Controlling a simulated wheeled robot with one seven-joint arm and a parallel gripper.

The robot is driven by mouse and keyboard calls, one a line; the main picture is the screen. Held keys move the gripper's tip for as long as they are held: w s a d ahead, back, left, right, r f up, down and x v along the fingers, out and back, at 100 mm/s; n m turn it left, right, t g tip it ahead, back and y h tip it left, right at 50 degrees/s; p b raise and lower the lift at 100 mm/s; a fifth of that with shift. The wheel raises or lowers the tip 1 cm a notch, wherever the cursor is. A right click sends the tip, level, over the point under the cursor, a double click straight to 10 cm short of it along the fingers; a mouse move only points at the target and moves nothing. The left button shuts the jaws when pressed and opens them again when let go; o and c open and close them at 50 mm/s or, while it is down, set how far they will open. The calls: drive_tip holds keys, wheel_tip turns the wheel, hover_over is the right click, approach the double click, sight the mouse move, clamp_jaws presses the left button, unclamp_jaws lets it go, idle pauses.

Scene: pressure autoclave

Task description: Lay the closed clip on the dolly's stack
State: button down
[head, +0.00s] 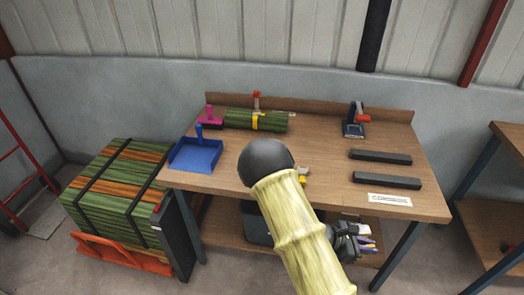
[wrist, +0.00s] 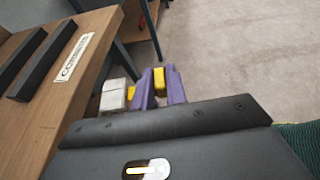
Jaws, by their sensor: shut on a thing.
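A purple clip with yellow parts (wrist: 160,88) shows just past the dark body of my gripper in the wrist view. In the head view my gripper (head: 364,238) is at the bench's front edge, low on the right, shut on the clip (head: 369,246). My arm hides part of the bench behind it; the fingertips are small and hard to make out. The stack of green and orange slats (head: 115,180), bound with black straps, rests on the orange dolly (head: 122,252) on the floor at the left. The gripper is well to the right of the stack.
The wooden bench (head: 325,165) stands between, with a blue tray (head: 195,155), a green bundle (head: 275,122), a blue and red tool (head: 355,120), two black bars (head: 386,182) and a label (head: 390,200). Another bench (head: 512,138) is at the right.

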drive_tip(key=w+a+f+n+t+y, duration=0.3)
drive_tip(key=a+f+n+t, duration=0.3)
drive_tip(key=a, duration=0.5)
drive_tip(key=shift+w+f+n+t, duration=0.15)
drive_tip(key=shift+w+n+t, duration=0.25)
drive_tip(key=shift+w+t, duration=0.1)
